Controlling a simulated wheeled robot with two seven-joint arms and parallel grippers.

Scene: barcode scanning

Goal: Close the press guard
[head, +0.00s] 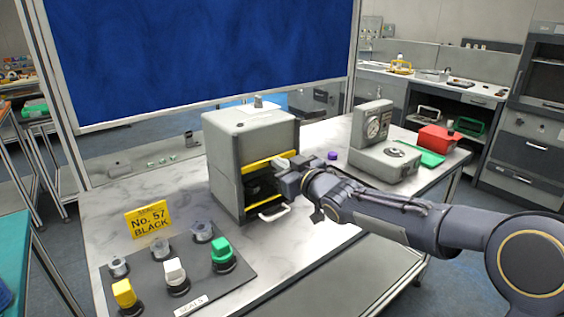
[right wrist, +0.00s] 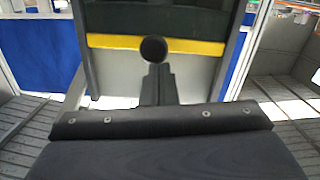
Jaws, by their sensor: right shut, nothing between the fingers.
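The press (head: 222,160) is a grey box standing on the marble-patterned table. Its front has a dark opening with yellow edging (head: 258,165); a pale handle (head: 268,215) juts out low at the front. How far the guard is down I cannot tell, as my arm covers part of the front. My right gripper (head: 286,171) is shut and empty, at the upper right of the press front. In the right wrist view its closed fingers (right wrist: 155,85) point at a dark panel with a yellow band (right wrist: 110,41), by a round dark end (right wrist: 153,50). My left gripper is out of view.
A yellow sign (head: 149,219) and a dark board (head: 222,270) with white, yellow and green seal stamps are front left. A grey gauge device (head: 378,160), a purple cap (head: 332,155), a red box (head: 437,139) and a green tray (head: 424,155) are to the right.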

